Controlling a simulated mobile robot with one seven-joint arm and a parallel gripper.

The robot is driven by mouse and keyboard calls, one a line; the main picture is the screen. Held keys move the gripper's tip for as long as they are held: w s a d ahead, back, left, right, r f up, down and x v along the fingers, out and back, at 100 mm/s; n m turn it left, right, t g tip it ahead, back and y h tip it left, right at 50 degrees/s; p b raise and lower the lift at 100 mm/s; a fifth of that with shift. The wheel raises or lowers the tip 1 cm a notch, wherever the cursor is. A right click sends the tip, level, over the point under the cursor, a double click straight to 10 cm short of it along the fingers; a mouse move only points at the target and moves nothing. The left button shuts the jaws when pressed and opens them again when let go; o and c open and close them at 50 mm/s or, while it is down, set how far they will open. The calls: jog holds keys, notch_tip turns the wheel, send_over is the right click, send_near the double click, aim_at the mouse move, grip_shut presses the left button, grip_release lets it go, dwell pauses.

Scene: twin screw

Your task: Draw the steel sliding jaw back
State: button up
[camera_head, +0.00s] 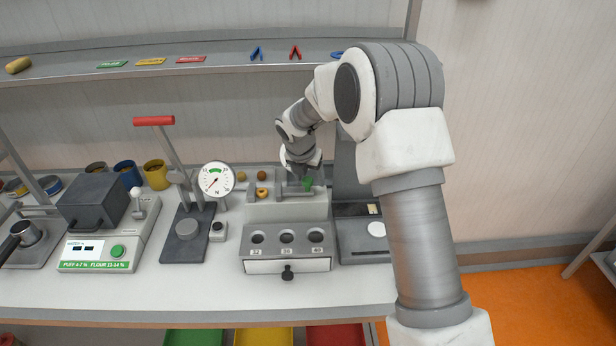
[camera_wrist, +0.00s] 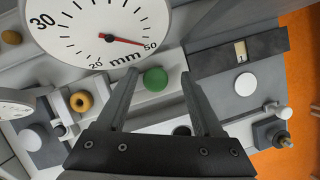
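The measuring fixture (camera_head: 287,212) stands on the bench below my gripper. The steel sliding jaw appears to be the grey piece carrying a green round knob (camera_wrist: 155,79); the knob also shows in the head view (camera_head: 308,184). My gripper (camera_wrist: 159,76) is open, with one finger on each side of the knob and a visible gap on both sides. In the head view my gripper (camera_head: 301,168) is just above the fixture. A yellow ring (camera_wrist: 81,101) lies to the left of the jaw. A dial marked mm (camera_wrist: 105,30) has its red needle near 50. My wrist partly hides the jaw in the head view.
A drawer block with several numbered holes (camera_head: 288,262) stands in front of the fixture. A round gauge (camera_head: 216,181) and a red-handled lever press (camera_head: 155,121) are to the left. A dark device with a white disc (camera_head: 376,229) is close on the right.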

jog(key=shift+r, duration=0.1)
jog(key=v, duration=1.7)
jog(key=shift+r, duration=0.15)
